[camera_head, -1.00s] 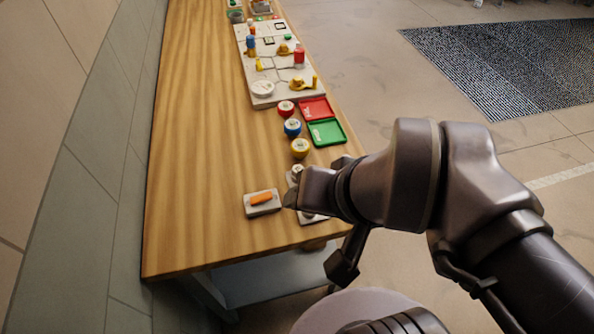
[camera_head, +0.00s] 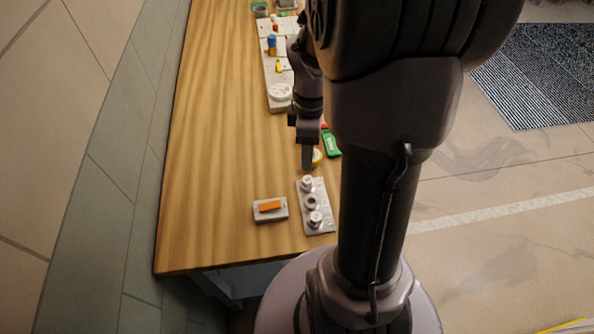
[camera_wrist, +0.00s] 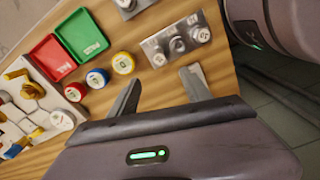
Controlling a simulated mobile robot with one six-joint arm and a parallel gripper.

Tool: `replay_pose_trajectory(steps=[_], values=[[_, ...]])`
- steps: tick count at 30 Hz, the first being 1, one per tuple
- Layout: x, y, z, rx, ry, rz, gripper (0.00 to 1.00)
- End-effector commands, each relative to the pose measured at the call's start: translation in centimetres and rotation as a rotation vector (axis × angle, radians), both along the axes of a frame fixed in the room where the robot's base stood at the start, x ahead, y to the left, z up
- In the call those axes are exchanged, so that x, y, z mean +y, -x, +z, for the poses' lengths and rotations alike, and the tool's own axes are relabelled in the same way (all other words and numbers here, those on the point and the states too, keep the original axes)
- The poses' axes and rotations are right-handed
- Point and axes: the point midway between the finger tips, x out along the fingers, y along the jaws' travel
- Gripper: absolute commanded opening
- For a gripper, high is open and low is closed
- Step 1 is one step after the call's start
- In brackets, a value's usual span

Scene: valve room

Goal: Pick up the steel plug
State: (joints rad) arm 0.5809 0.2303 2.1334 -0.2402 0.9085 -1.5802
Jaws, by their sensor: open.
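A grey metal plate (camera_head: 324,226) lies near the table's front end with three round fittings in a row. The far fitting (camera_head: 307,184) and near fitting (camera_head: 315,219) have pale tops; the middle one (camera_head: 311,202) has a dark centre. Which of them is the steel plug, I cannot tell for sure. The plate (camera_wrist: 147,43) and fittings also show in the wrist view, beyond the fingertips. My gripper (camera_wrist: 160,79) is open and empty, its fingers apart and short of the plate. In the head view my gripper (camera_head: 307,160) hangs over the table, just beyond the plate.
A grey block with an orange piece (camera_head: 270,206) sits left of the plate. Yellow (camera_wrist: 123,63), blue (camera_wrist: 97,78) and red (camera_wrist: 75,92) round pieces stand near green (camera_wrist: 81,34) and red (camera_wrist: 52,57) trays. A wall (camera_head: 100,150) runs along the left.

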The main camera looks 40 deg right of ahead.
Motion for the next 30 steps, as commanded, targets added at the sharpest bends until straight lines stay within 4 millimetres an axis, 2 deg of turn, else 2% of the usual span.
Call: replay_pose_trajectory(steps=[1, 6, 13, 19, 25, 26, 30], values=[[0.0, 0.0, -2.2, 0.002, -0.002, 0.0, 0.57], [0.0, 0.0, -6.3, 0.001, -0.001, -0.001, 0.57], [-0.1, 0.1, -8.4, -0.001, 0.001, -0.001, 0.57], [-0.3, 0.3, -12.4, -0.001, -0.001, -0.001, 0.57], [-0.3, 0.2, -12.4, -0.001, 0.0, -0.001, 0.57], [-0.3, 0.2, -12.4, -0.001, 0.0, -0.001, 0.55], [-0.3, 0.2, -12.4, -0.001, 0.0, -0.001, 0.27]])
